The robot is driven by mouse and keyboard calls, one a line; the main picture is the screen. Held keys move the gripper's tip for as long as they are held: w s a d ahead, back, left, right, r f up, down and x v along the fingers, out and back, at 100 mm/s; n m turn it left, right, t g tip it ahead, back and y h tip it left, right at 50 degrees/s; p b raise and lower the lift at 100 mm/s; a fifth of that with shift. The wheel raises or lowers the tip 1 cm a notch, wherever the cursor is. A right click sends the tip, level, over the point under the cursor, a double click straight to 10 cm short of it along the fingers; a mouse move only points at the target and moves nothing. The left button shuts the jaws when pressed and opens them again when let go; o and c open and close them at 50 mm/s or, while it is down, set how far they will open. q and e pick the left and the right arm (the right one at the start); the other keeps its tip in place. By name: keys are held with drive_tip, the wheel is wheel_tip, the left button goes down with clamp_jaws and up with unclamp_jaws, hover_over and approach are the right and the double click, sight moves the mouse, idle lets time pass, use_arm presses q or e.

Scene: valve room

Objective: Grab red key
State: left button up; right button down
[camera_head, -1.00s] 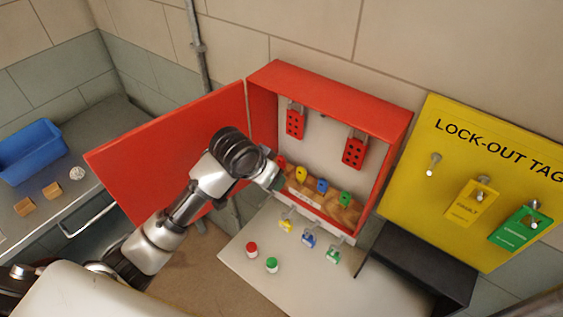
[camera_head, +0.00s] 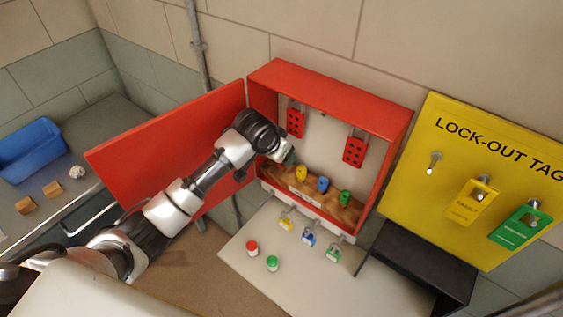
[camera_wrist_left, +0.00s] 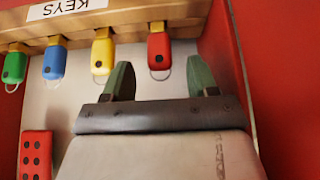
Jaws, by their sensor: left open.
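The red key (camera_wrist_left: 159,51) hangs from the wooden key rack (camera_wrist_left: 120,16) in the left wrist view, its ring pointing down in the picture. My left gripper (camera_wrist_left: 161,78) is open, one green-padded finger on each side of the red key's line, and is empty. The key appears just beyond the fingertips; I cannot tell the exact depth. In the head view my left gripper (camera_head: 288,157) is inside the red cabinet (camera_head: 398,120) at its left and hides the red key. The yellow key (camera_head: 301,173), blue key (camera_head: 323,184) and green key (camera_head: 345,197) hang to the right. My right gripper does not show.
The cabinet's open door (camera_head: 150,150) stands left of my arm. Red hasps (camera_head: 355,151) hang on the back wall. Padlocks (camera_head: 308,236) hang below the rack, above a pale shelf with red (camera_head: 252,247) and green (camera_head: 272,263) small cylinders. A yellow lock-out board (camera_head: 470,180) is at right.

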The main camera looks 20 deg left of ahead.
use_arm(q)
drive_tip(key=shift+x, duration=1.15)
drive_tip(key=c, duration=1)
drive_tip(key=shift+r, duration=0.2)
